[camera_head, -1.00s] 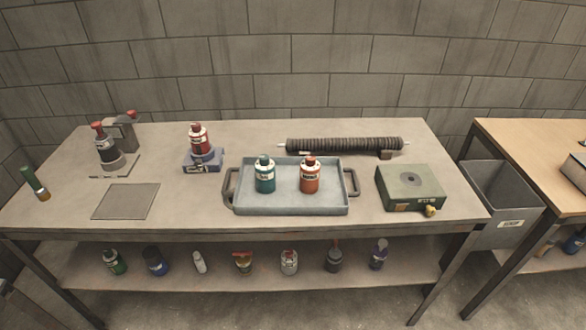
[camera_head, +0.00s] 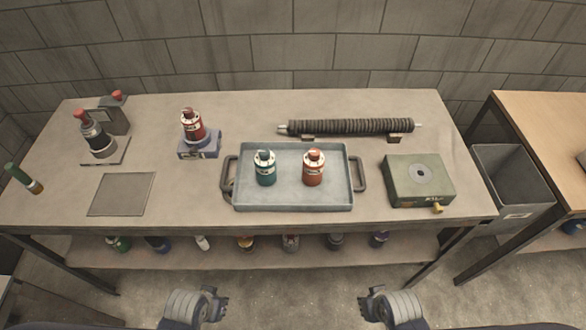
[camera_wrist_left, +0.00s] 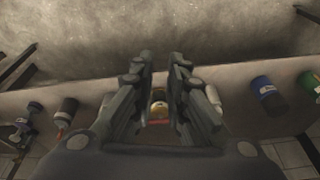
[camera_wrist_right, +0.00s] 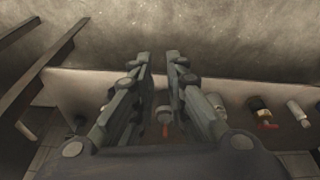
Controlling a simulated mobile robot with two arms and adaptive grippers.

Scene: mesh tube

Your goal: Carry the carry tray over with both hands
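The carry tray (camera_head: 292,202) is a light blue-grey tray with dark handles at its left (camera_head: 228,174) and right (camera_head: 359,174) ends. It lies flat on the workbench. A teal bottle (camera_head: 265,170) and an orange-red bottle (camera_head: 313,169) stand upright in it. My left gripper (camera_head: 221,304) and right gripper (camera_head: 366,302) are in front of the bench, apart from the tray. Each shows two separated fingers with nothing between them in its wrist view, left (camera_wrist_left: 160,62) and right (camera_wrist_right: 160,62). The tray is not seen in the wrist views.
A ribbed dark tube (camera_head: 350,127) lies behind the tray. A green box (camera_head: 420,181) is right of it. A red bottle on a blue stand (camera_head: 199,150) and a grey plate (camera_head: 122,194) are left. A grey bin (camera_head: 508,180) stands between the bench and a wooden table (camera_head: 540,125).

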